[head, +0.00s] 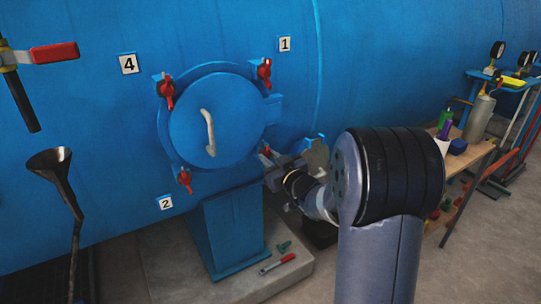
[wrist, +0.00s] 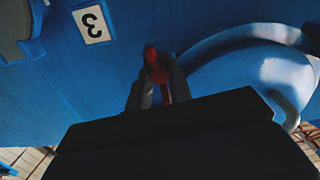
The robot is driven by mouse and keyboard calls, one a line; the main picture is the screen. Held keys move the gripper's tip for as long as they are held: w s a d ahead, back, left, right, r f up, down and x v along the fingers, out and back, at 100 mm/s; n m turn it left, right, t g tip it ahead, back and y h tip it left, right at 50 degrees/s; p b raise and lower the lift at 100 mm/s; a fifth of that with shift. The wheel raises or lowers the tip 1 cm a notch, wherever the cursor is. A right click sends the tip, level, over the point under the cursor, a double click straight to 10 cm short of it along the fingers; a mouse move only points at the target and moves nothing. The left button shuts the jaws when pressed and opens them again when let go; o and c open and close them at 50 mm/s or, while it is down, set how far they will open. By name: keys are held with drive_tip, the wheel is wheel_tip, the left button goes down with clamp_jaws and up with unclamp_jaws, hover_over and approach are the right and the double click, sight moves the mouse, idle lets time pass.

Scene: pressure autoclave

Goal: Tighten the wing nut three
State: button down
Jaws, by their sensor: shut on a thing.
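The round blue hatch (head: 218,120) carries red wing nuts around its rim. Wing nut three is the red one at the lower right, beside the "3" label (wrist: 92,24) in the wrist view. My gripper (head: 272,170) reaches it from the right in the head view, where the nut is mostly hidden. In the wrist view the two grey fingers of my gripper (wrist: 153,90) are shut on the red wing nut (wrist: 151,58), whose red top stands out past the fingertips.
Other red wing nuts sit at the upper left (head: 167,93), upper right (head: 264,71) and lower left (head: 185,180). A white handle (head: 209,132) is on the hatch. A blue pedestal (head: 232,235) stands below, with tools on its base. A cluttered wooden bench (head: 470,160) is at right.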

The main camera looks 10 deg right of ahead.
drive_tip(key=shift+f+m, duration=0.1)
drive_tip(key=shift+m, duration=0.6)
drive_tip(key=c, duration=1.3)
unclamp_jaws()
drive_tip(key=shift+s, duration=0.1)
drive_tip(key=v, duration=1)
drive_tip(key=shift+s+d, duration=0.15)
drive_tip(key=shift+s, duration=0.2)
